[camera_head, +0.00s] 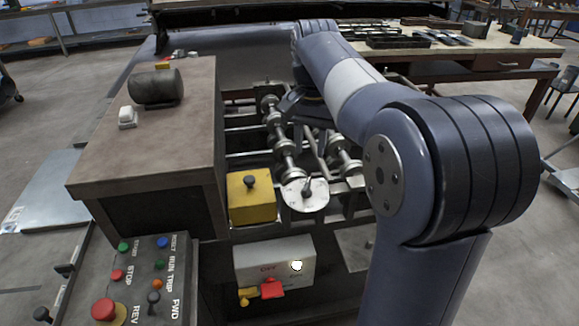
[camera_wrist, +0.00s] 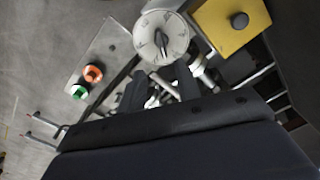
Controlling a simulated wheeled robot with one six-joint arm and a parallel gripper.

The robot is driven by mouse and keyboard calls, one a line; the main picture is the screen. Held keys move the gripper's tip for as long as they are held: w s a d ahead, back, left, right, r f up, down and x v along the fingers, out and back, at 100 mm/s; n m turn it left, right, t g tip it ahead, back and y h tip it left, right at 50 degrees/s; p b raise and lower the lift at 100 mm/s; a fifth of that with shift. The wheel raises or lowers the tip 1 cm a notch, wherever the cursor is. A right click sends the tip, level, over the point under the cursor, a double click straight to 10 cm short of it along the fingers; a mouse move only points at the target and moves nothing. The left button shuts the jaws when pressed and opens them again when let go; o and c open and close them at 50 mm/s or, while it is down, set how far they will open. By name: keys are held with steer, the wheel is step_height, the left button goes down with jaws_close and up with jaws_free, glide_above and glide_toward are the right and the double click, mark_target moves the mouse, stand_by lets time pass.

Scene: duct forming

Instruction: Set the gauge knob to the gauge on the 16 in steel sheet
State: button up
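The gauge knob is a black pointer knob on a round white dial (camera_head: 305,193) at the front of the roller machine. The dial also shows at the top of the wrist view (camera_wrist: 161,38), with dark marks around its rim; the numbers are too small to read. A grey metal sheet (camera_head: 52,185) lies at the left, with a small label at its near corner that I cannot read. My gripper (camera_wrist: 158,88) shows two dark fingers apart, empty, below the dial in the wrist view and not touching it. In the head view my arm hides most of it.
A yellow block with a black knob (camera_head: 252,196) sits left of the dial. Below is a grey box with a red switch (camera_head: 272,288). A button panel (camera_head: 145,280) stands at front left. Shafts and rollers (camera_head: 278,130) lie behind the dial. A workbench (camera_head: 470,45) stands behind.

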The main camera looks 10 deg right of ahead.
mark_target(307, 183)
step_height(307, 183, down, 11)
steer(key=shift+w+r, duration=0.15)
steer(key=shift+r, duration=0.05)
stand_by(0.3)
steer(key=shift+c, duration=0.3)
jaws_close()
